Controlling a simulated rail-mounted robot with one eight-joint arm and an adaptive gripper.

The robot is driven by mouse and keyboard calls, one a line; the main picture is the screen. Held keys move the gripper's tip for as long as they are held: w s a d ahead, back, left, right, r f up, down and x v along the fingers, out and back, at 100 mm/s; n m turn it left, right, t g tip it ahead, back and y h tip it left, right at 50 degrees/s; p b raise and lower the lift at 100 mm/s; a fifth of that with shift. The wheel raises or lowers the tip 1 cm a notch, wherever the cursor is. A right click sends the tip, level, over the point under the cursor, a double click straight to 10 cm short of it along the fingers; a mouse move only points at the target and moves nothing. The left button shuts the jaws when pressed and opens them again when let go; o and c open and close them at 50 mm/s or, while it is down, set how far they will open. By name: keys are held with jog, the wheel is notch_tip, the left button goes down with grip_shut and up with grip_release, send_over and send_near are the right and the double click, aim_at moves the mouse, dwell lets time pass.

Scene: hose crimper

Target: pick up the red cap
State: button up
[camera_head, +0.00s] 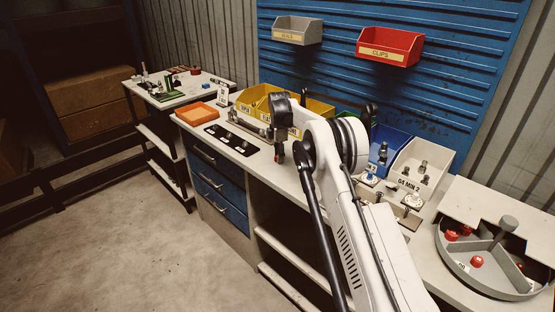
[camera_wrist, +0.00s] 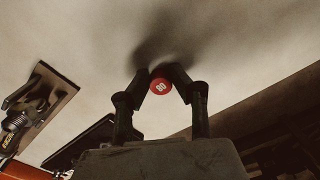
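A small round red cap (camera_wrist: 160,87) with a pale mark on its face sits between my fingertips in the wrist view. My gripper (camera_wrist: 160,82) is shut on it, with a dark finger touching each side. A pale surface with the gripper's shadow lies beyond. In the head view my gripper (camera_head: 279,152) points down over the bench, left of the arm, with a small reddish spot at its tip. Other red caps (camera_head: 476,261) lie in the round grey divided tray (camera_head: 487,283) at the right.
A black strip with several fittings (camera_head: 231,139) lies on the bench left of the gripper. An orange tray (camera_head: 197,113), yellow bins (camera_head: 251,98), a blue bin (camera_head: 388,147) and a white bin (camera_head: 421,165) stand along the bench. A smaller table (camera_head: 177,93) stands at the far left.

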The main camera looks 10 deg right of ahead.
jog(key=shift+c, duration=0.2)
jog(key=shift+r, duration=0.6)
notch_tip(320, 180, up, 3)
jog(key=shift+f+b, duration=0.15)
jog(key=shift+b, duration=0.15)
jog(key=s+a+r+b, duration=0.1)
jog(key=s+a+r, duration=0.4)
jog(key=a, duration=0.5)
notch_tip(320, 180, up, 2)
jog(key=shift+s+a+r, duration=0.1)
jog(key=shift+s+a, duration=0.05)
jog(key=shift+s, duration=0.15)
